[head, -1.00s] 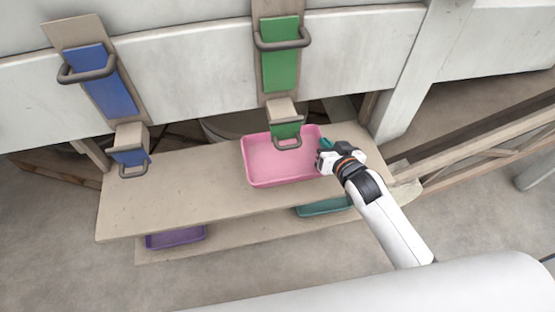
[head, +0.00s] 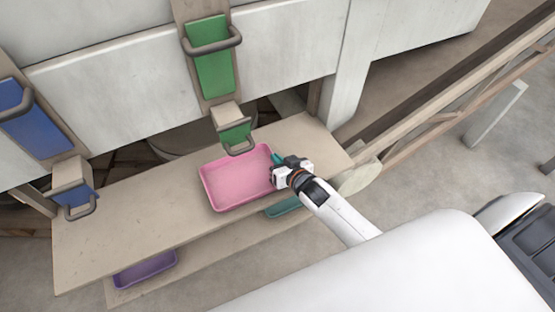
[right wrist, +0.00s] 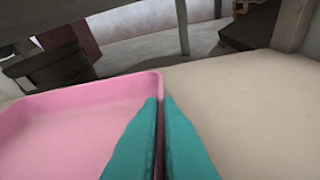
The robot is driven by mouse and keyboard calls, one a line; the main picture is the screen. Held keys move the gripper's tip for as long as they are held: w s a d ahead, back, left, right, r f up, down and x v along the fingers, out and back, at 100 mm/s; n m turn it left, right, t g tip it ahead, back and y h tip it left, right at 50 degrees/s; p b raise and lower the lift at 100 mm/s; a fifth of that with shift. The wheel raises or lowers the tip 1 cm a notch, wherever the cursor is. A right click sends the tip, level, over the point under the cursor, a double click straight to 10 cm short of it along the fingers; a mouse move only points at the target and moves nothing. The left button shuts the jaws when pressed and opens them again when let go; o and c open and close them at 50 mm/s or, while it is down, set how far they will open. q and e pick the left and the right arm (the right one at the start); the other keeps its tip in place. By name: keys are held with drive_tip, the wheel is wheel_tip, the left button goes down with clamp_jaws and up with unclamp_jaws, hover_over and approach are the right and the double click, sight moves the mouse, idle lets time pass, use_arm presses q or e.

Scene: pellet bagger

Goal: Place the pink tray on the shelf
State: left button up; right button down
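The pink tray (head: 236,182) is empty and roughly level over the upper board (head: 130,225), below the green dispenser; I cannot tell whether it touches the board. My right gripper (head: 277,158) is at the tray's right rim. In the right wrist view its teal fingers (right wrist: 160,105) are close together, one on each side of the tray's pink rim (right wrist: 130,80), and look shut on it. The shelf (head: 190,268) under the board holds a purple tray (head: 145,268) at the left and a teal tray (head: 284,208) at the right, partly hidden by the board. My left gripper is not in view.
A green dispenser (head: 211,66) with a handled gate (head: 236,133) hangs just behind the pink tray. A blue dispenser (head: 25,120) and its gate (head: 74,195) are at the left. A wooden rail (head: 450,105) runs at the right. The board's left part is clear.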

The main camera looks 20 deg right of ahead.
drive_tip(key=shift+f, duration=0.15)
drive_tip(key=c, duration=1.6)
unclamp_jaws()
drive_tip(key=shift+r, duration=0.25)
drive_tip(key=p+v, duration=0.1)
drive_tip(key=v, duration=1.1)
drive_tip(key=shift+f, duration=0.1)
